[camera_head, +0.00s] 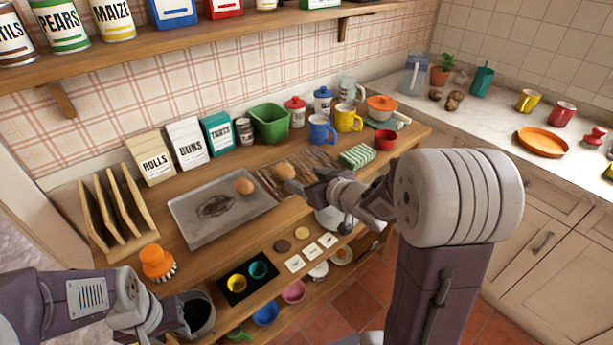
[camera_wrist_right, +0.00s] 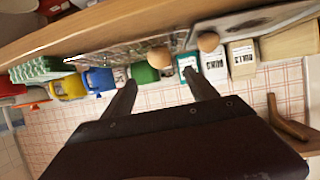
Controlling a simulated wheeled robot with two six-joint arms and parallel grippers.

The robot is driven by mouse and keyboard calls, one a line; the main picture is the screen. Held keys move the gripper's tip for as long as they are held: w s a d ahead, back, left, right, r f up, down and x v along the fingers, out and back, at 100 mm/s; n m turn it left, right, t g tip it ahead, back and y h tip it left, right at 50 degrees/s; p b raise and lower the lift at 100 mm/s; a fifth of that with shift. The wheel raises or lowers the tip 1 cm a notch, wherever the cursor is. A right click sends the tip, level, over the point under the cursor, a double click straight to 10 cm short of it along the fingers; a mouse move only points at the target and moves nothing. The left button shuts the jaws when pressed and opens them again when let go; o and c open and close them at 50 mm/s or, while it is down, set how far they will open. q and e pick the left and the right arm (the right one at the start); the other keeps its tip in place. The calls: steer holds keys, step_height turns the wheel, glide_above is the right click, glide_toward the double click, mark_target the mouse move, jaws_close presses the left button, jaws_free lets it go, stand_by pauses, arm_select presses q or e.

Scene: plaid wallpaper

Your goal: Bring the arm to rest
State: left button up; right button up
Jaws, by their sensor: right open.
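My right gripper (camera_head: 318,182) is above the counter's front edge, close to a round brown bun (camera_head: 284,171) on the wire rack. In the right wrist view, whose picture is upside down, its two fingers (camera_wrist_right: 160,92) are spread apart with nothing between them. The two buns (camera_wrist_right: 158,57) lie beyond the fingertips, and no contact shows. My left arm comes in low at the left, with its wrist end (camera_head: 140,312) in front of the lower shelf. I cannot make out the left fingers there.
A baking tray (camera_head: 190,232) holds another bun (camera_head: 244,187). The wire rack (camera_head: 300,163) is beside it. Blue (camera_head: 321,130) and yellow (camera_head: 348,117) mugs stand behind. Small bowls (camera_head: 265,312) crowd the lower shelf.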

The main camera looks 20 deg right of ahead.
stand_by(0.3)
steer(key=a+r+y+p, duration=0.1)
steer(key=a+r+p, duration=0.5)
steer(key=r+p, duration=0.15)
steer(key=s+d+f+m+g+h+p, duration=0.1)
steer(key=s+f+g+h, duration=0.1)
steer(key=s+f+g, duration=0.4)
steer(key=s+d+f+m+g+h+p, duration=0.1)
steer(key=s+f+g, duration=0.4)
steer(key=s, duration=1)
steer(key=shift+s+d+f+m+g+h, duration=0.4)
steer(key=shift+d+f+m+h, duration=0.15)
steer(key=shift+d+m, duration=0.2)
